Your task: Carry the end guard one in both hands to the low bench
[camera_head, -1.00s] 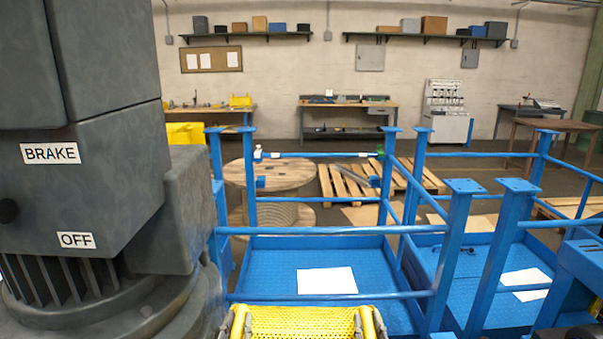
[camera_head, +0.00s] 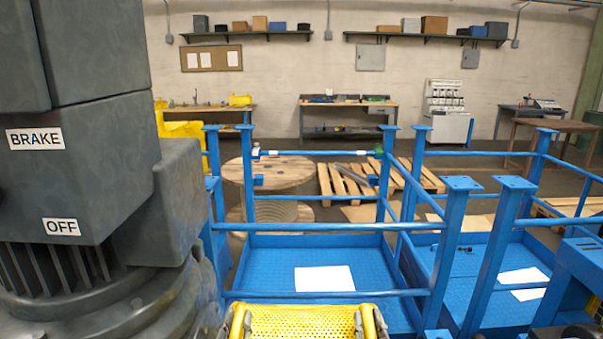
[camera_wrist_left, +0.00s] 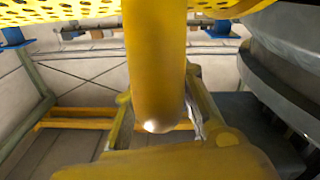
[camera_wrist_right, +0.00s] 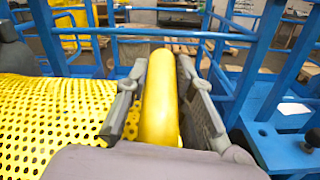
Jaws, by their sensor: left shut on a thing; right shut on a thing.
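The end guard one is a yellow perforated panel with yellow tube sides; its top part (camera_head: 300,322) shows at the bottom middle of the head view. My left gripper (camera_head: 234,322) is at its left tube and my right gripper (camera_head: 370,322) at its right tube. In the left wrist view the yellow tube (camera_wrist_left: 155,70) runs down into the jaws, with perforated mesh above. In the right wrist view my right gripper (camera_wrist_right: 160,100) has a finger on each side of the yellow tube, and the mesh lies left. The low bench cannot be made out for certain.
A large grey machine housing (camera_head: 85,190) marked BRAKE and OFF stands close on the left. Blue railed frames (camera_head: 330,228) with blue floors stand directly ahead and right. A wooden reel (camera_head: 272,172) and pallets (camera_head: 345,182) lie beyond. A workbench (camera_head: 345,105) stands at the back wall.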

